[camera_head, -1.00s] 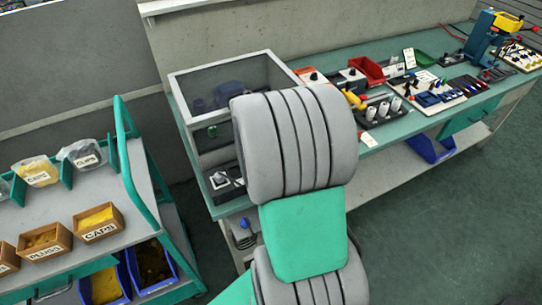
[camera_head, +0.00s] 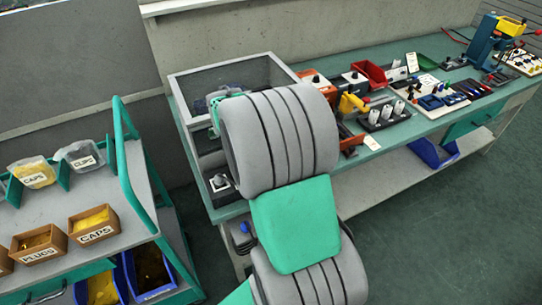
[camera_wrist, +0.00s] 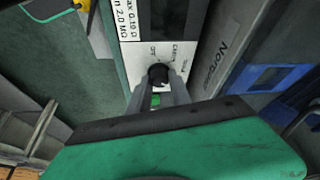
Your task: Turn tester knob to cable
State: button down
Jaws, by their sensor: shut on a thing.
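In the wrist view, my gripper (camera_wrist: 158,88) is shut on a dark round knob (camera_wrist: 158,72). The knob sits on the pale front panel of the tester (camera_wrist: 138,58), below small printed words that seem to read OFF and CABLE, with another label at the right. Larger print on the tester's upper face gives limits in ohms. The knob's pointer is too small and too covered to tell which label it faces. In the head view my arm hides the knob and the fingertips.
A grey case with partly readable lettering (camera_wrist: 232,35) stands close at the right in the wrist view. In the head view, the green bench (camera_head: 395,135) holds a mesh-walled enclosure (camera_head: 180,105), a red bin (camera_head: 370,73) and several tools. A cart (camera_head: 150,205) with bins stands at the left.

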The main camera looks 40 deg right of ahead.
jog(key=c, duration=1.2)
grip_release()
jog(key=v, duration=0.7)
jog(key=shift+a+r, duration=0.25)
jog(key=shift+r, duration=0.1)
